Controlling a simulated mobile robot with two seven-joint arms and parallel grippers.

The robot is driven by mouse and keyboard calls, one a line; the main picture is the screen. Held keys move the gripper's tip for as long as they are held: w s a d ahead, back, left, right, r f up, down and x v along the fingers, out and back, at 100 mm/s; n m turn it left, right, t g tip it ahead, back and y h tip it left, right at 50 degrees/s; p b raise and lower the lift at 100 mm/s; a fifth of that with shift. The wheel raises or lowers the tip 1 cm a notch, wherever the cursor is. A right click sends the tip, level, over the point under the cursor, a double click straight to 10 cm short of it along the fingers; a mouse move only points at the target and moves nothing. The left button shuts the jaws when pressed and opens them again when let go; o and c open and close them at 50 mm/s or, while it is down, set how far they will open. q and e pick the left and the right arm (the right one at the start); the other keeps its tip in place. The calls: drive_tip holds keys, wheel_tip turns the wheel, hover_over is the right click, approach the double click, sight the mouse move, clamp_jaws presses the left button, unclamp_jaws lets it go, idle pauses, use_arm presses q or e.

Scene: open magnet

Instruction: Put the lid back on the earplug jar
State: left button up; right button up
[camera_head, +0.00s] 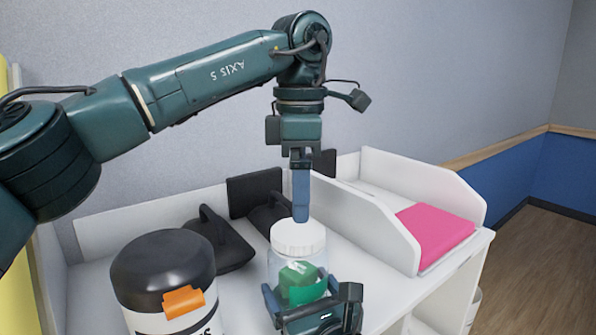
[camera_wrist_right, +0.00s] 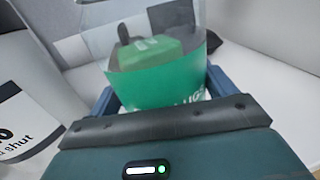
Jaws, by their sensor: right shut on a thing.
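The earplug jar (camera_head: 272,262) is clear, with a green label and green contents, and stands upright at the bottom middle of the head view. The white lid (camera_head: 300,240) is at the jar's mouth; whether it is seated cannot be told. My right gripper (camera_head: 303,300) is shut around the lower jar. The right wrist view shows the jar (camera_wrist_right: 150,85) between its blue fingers. My left gripper (camera_head: 302,218) points down from above, its fingertips at the lid's top. Its fingers overlap in this view, so their opening and any grip on the lid are hidden.
A large black-lidded tub (camera_head: 163,270) with an orange tab stands left of the jar. Black holders (camera_head: 225,240) lie behind. Room around the jar is tight.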

sight(298, 230)
use_arm(q)
drive_tip(key=n, duration=0.4)
drive_tip(key=shift+r+n, duration=0.15)
drive_tip(key=shift+n, duration=0.25)
use_arm(e)
drive_tip(key=shift+f, duration=0.1)
use_arm(q)
drive_tip(key=n, duration=0.4)
drive_tip(key=shift+r, duration=0.15)
drive_tip(key=n, duration=0.7)
drive_tip(key=shift+r, duration=0.2)
drive_tip(key=n, duration=0.6)
drive_tip(key=shift+r+n, duration=0.2)
drive_tip(key=shift+n, duration=0.1)
drive_tip(key=n, duration=0.3)
drive_tip(key=shift+a+r+n, duration=0.1)
drive_tip(key=shift+n, duration=0.3)
drive_tip(key=n, duration=0.3)
drive_tip(key=shift+r, duration=0.1)
drive_tip(key=shift+f, duration=4.05)
